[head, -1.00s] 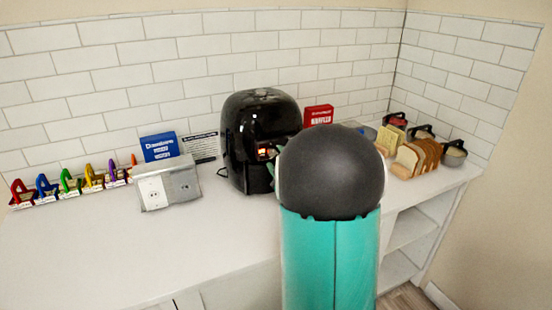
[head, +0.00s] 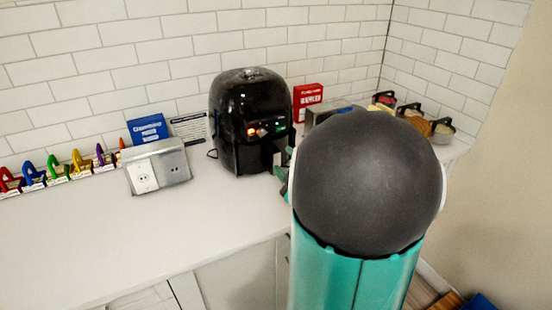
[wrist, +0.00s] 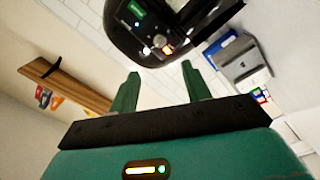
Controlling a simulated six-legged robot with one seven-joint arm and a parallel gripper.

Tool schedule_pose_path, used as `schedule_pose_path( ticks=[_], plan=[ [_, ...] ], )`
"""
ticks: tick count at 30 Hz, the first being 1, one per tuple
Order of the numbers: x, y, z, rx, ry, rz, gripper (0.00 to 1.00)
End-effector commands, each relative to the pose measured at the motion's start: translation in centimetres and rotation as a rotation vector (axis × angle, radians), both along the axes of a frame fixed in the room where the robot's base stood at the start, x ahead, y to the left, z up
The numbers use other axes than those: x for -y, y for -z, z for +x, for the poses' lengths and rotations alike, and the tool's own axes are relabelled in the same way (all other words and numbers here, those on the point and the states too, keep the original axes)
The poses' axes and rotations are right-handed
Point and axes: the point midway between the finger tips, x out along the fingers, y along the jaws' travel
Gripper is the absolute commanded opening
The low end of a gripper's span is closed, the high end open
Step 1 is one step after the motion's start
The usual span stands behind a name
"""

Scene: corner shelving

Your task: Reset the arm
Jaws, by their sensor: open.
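My gripper (wrist: 160,92) shows in the wrist view with its two green fingers apart and nothing between them. In the head view my own arm, with a large dark round joint and teal link, covers the right middle, and only a bit of green finger shows at its left edge. The black air fryer (head: 252,122) stands on the counter to the left of my arm. It also shows in the wrist view (wrist: 140,30), beyond the fingertips and apart from them.
A metal outlet box (head: 158,167), a blue box (head: 147,129) and several coloured letter-like stands (head: 57,170) line the counter's left. Lidded pots (head: 409,110) sit at the right, partly hidden. The counter's front left (head: 130,240) is clear.

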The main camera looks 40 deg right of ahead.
Motion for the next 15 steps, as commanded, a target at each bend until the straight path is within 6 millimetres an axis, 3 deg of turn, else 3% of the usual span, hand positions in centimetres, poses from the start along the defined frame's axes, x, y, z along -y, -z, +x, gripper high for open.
schedule_pose_path(
  ticks=[10, 15],
  plan=[
    [-0.2, -0.2, 0.3, -0.005, 0.001, 0.010, 0.48],
    [-2.0, -1.0, 1.9, -0.063, 0.033, 0.107, 0.48]
  ],
)
